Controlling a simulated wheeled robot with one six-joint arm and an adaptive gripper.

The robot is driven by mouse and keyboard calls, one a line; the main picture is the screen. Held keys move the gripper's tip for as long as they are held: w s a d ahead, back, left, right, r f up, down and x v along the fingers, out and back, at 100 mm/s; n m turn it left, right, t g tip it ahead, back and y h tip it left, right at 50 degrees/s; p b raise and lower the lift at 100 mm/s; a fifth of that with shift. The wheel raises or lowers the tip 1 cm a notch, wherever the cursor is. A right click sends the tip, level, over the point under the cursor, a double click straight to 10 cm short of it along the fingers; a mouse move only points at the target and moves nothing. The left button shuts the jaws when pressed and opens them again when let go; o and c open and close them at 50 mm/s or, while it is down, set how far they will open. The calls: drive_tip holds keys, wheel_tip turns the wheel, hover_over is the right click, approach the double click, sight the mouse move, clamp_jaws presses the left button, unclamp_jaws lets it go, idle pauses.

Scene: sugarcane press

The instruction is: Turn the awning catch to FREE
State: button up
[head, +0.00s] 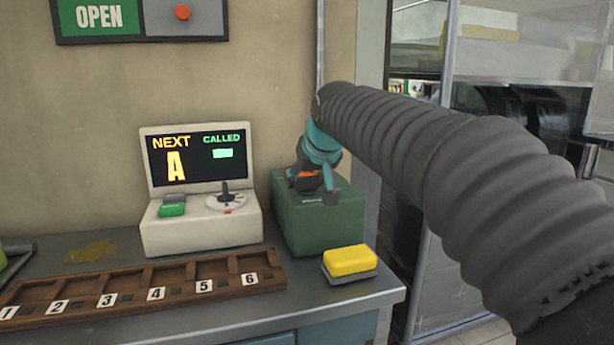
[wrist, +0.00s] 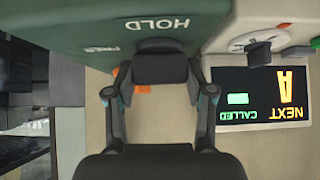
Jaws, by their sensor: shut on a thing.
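The green box (head: 320,215) stands at the right end of the counter. In the wrist view, upside down, its face (wrist: 75,25) carries the word HOLD and a fainter word that looks like FREE. A black block (wrist: 160,66), which looks like the awning catch, sits below HOLD in that picture. My gripper (head: 318,160) reaches down to the box from above. Its two fingers (wrist: 158,85) come in on both sides of the block and are shut on it. I cannot tell which word the catch points to.
A NEXT/CALLED display console (head: 200,222) stands close left of the box. A yellow sponge (head: 349,260) lies in front, near the counter's edge. A numbered wooden tray (head: 135,290) runs along the front left. An OPEN sign (head: 98,18) hangs on the wall.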

idle(0.4)
drive_tip(key=o, duration=1.2)
drive_tip(key=shift+c, duration=0.2)
drive_tip(key=shift+s+r, duration=0.1)
drive_tip(key=v, duration=1.1)
drive_tip(key=shift+s+r, duration=0.25)
drive_tip(key=shift+s, duration=0.05)
drive_tip(key=shift+d, duration=0.1)
drive_tip(key=s+d+f+m+g, duration=0.1)
drive_tip(key=s+d+f, duration=0.3)
drive_tip(key=s+f, duration=0.4)
drive_tip(key=s+d+f+m+g+h, duration=0.1)
drive_tip(key=s+d+f, duration=0.3)
drive_tip(key=s+f, duration=0.4)
drive_tip(key=s+d+f+m+g+h, duration=0.1)
drive_tip(key=s+d+f, duration=0.3)
drive_tip(key=s+f, duration=0.4)
wheel_tip(320, 180, down, 6)
drive_tip(key=shift+s+d+f, duration=0.1)
drive_tip(key=shift+s+d, duration=0.05)
drive_tip(key=shift+s, duration=0.1)
